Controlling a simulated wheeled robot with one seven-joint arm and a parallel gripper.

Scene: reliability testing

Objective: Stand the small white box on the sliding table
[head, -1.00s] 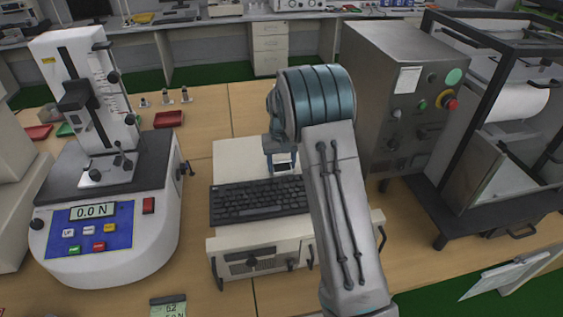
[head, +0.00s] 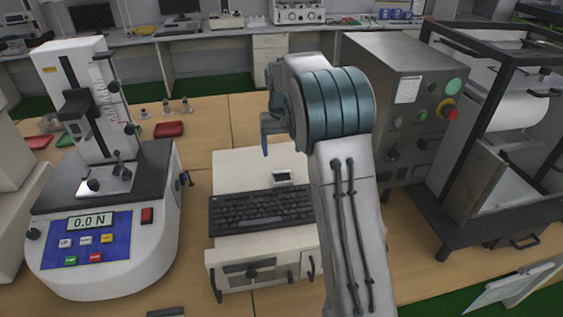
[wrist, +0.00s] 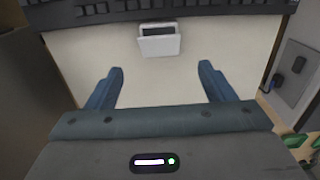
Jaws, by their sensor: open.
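The small white box (head: 283,178) rests on the cream top of a bench unit (head: 235,168), just behind the black keyboard (head: 260,208). It has a dark patch on one face. In the wrist view the box (wrist: 160,42) is ahead of my fingertips, near the keyboard edge, and nothing touches it. My gripper (wrist: 160,72) is open and empty, its blue fingers spread wide. In the head view my gripper (head: 266,135) is raised behind and left of the box, partly hidden by my arm. I cannot tell for certain which surface is the sliding table.
A force tester (head: 105,225) reading 0.0 N stands at left, with a silver plate (head: 104,180) on its dark deck. A grey control cabinet (head: 400,95) and a black-framed machine (head: 500,150) stand at right. A red tray (head: 169,129) lies on the bench behind.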

